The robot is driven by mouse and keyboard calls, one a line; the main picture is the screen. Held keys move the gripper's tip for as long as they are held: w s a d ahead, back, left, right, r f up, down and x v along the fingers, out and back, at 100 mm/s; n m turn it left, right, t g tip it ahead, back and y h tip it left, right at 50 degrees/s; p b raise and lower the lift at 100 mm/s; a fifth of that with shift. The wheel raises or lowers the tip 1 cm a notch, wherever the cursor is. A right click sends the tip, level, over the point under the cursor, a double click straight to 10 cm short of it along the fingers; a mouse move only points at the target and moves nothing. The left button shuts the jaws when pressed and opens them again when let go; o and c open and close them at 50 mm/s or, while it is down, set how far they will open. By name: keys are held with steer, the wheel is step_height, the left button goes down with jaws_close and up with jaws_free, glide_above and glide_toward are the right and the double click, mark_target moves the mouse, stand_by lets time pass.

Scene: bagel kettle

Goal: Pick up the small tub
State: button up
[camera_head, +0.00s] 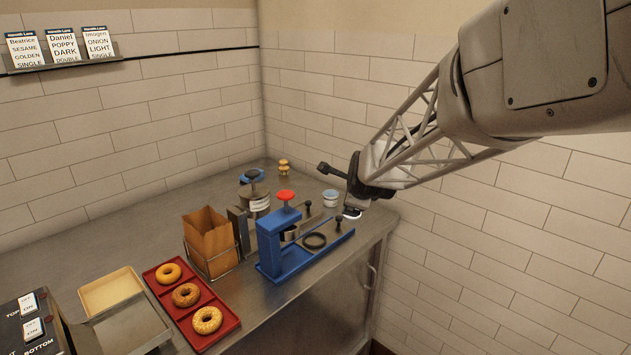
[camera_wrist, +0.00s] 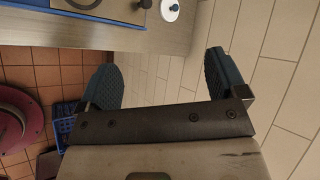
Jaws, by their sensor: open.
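A small white tub with a blue top (camera_head: 330,199) stands upright on the steel counter, near its right end behind the blue press. My gripper (camera_head: 338,188) is above the counter's right end, close to the tub in the picture but apart from it. In the wrist view the gripper (camera_wrist: 163,62) is open, with nothing between its two dark fingers. The tub is not clearly identifiable there. A white disc with a dark middle (camera_wrist: 170,9) shows at the top edge; it may be the white item (camera_head: 351,212) below my gripper.
The blue press (camera_head: 285,255) with a ring and knobs stands in front of the tub. A red-topped item (camera_head: 285,196), a dark-lidded jar (camera_head: 256,196) and stacked tan pieces (camera_head: 284,167) stand nearby. A red bagel tray (camera_head: 222,318) lies front left. The tiled wall is close on the right.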

steer(key=w+a+f+m+t, duration=0.1)
steer(key=w+f+m, duration=0.3)
steer(key=w, duration=0.2)
steer(key=w+a+f+m+t, duration=0.1)
steer(key=w+f+m, duration=0.3)
steer(key=w, duration=0.3)
steer(key=w+a+f+m+t+h, duration=0.1)
steer(key=w+f+m+t, duration=0.1)
steer(key=w+f+m, duration=0.2)
steer(key=shift+w+a+f+m, duration=0.15)
steer(key=shift+w+a+m, duration=0.05)
steer(key=shift+w+m, duration=0.45)
steer(key=shift+w+a+f+m, duration=0.15)
steer(key=shift+w+m, duration=0.3)
steer(key=shift+w, duration=0.25)
glide_toward(331, 193)
steer(key=shift+x, duration=1.2)
steer(key=shift+w+a+f, duration=0.1)
steer(key=shift+w, duration=0.05)
steer(key=shift+x, duration=2.45)
steer(key=c, duration=1)
